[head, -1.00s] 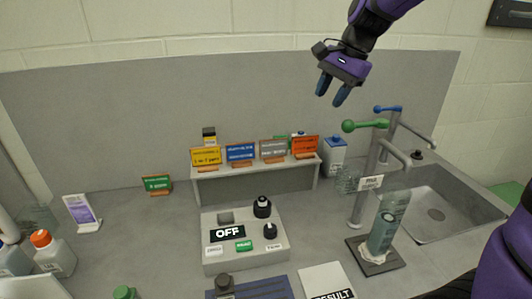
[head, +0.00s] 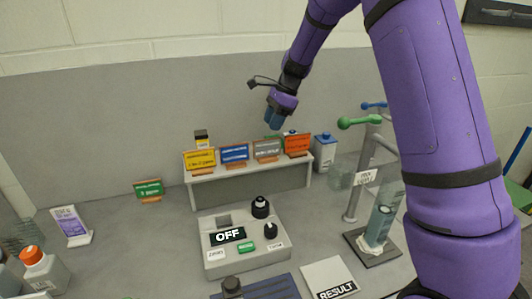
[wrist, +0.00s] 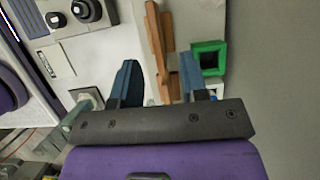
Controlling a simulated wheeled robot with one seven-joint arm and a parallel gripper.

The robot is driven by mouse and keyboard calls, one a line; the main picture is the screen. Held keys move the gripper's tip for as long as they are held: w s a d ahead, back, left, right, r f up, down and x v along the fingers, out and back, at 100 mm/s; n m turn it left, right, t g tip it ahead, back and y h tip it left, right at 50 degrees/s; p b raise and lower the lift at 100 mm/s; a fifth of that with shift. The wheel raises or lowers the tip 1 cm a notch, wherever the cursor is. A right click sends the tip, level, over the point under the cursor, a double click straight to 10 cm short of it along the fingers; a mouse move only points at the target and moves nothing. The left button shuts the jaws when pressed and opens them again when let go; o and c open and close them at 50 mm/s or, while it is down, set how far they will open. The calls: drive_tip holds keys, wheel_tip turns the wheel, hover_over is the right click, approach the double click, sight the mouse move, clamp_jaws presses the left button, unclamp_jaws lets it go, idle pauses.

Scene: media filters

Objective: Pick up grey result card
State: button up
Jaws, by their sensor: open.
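The grey result card (head: 267,150) stands upright in a wooden holder on the small raised shelf, between a blue card (head: 234,153) and an orange card (head: 298,144). My gripper (head: 274,122) is open and empty, pointing down above and apart from the grey card in the head view. In the wrist view my open gripper (wrist: 158,85) has its two dark blue fingers spread, with wooden card holders (wrist: 156,50) seen from above between and beyond them. I cannot tell there which holder carries the grey card.
A yellow card (head: 199,160) stands at the shelf's left end and a green card (head: 148,190) stands on the counter. The shelf (head: 250,176) is behind a control box (head: 246,254). Taps (head: 358,123) and a clear bottle (head: 378,222) stand to the right.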

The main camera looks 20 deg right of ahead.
sight(265, 157)
drive_tip(key=x, duration=0.3)
drive_tip(key=shift+f, duration=0.2)
drive_tip(key=shift+s+d+x, duration=0.1)
drive_tip(key=shift+s+x, duration=0.05)
drive_tip(key=shift+x, duration=1.15)
drive_tip(key=shift+s+d+x, duration=0.1)
drive_tip(key=shift+x, duration=1.25)
drive_tip(key=shift+f, duration=0.3)
drive_tip(key=shift+c, duration=0.2)
clamp_jaws()
